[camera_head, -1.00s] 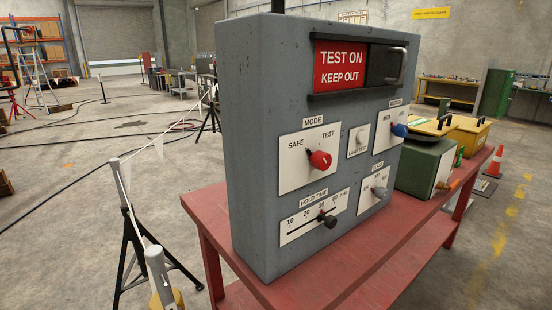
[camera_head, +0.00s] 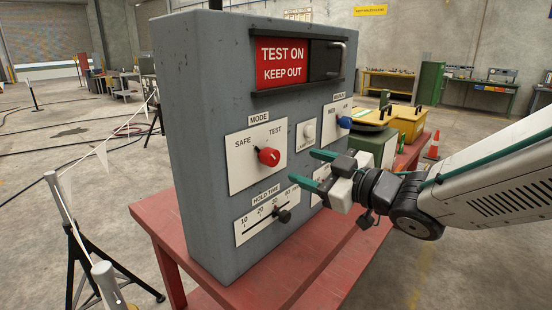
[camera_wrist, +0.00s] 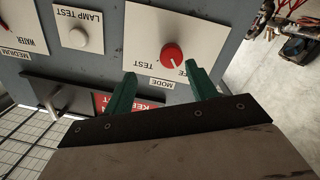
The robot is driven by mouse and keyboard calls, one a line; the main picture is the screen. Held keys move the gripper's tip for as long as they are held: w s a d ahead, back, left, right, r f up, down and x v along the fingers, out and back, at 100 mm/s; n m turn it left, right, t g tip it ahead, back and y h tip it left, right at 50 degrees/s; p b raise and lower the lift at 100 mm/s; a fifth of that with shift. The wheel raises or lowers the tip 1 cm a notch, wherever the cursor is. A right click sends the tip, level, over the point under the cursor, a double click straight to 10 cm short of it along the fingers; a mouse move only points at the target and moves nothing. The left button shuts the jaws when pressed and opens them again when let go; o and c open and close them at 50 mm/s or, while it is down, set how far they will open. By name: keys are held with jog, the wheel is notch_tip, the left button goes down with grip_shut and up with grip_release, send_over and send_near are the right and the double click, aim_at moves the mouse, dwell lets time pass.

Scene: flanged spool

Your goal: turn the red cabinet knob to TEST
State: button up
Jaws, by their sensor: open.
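The red knob (camera_head: 268,157) sits on the white MODE plate (camera_head: 240,178) of the grey cabinet (camera_head: 185,130). SAFE is printed at the plate's upper left and TEST at its upper right. In the wrist view, turned upside down, the knob (camera_wrist: 172,55) shows beyond the gap between the fingertips (camera_wrist: 160,69), with SAFE partly hidden by a finger.
The black HOLD TIME slider (camera_head: 284,215) is below the knob. The white LAMP TEST button (camera_head: 308,131) and a blue knob (camera_head: 344,122) are to its right. The sliding cover (camera_head: 327,62) beside the red sign juts out above. The cabinet stands on a red table (camera_head: 165,222).

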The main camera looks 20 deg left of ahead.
aim_at(275, 159)
jog(key=shift+n+g+y, duration=0.4)
jog(key=shift+g, duration=0.1)
jog(key=x, duration=0.3)
jog(key=s+x, duration=0.1)
jog(key=x, duration=0.4)
jog(key=shift+a, duration=0.55)
jog(key=shift+c, duration=0.4)
jog(key=c, duration=0.9)
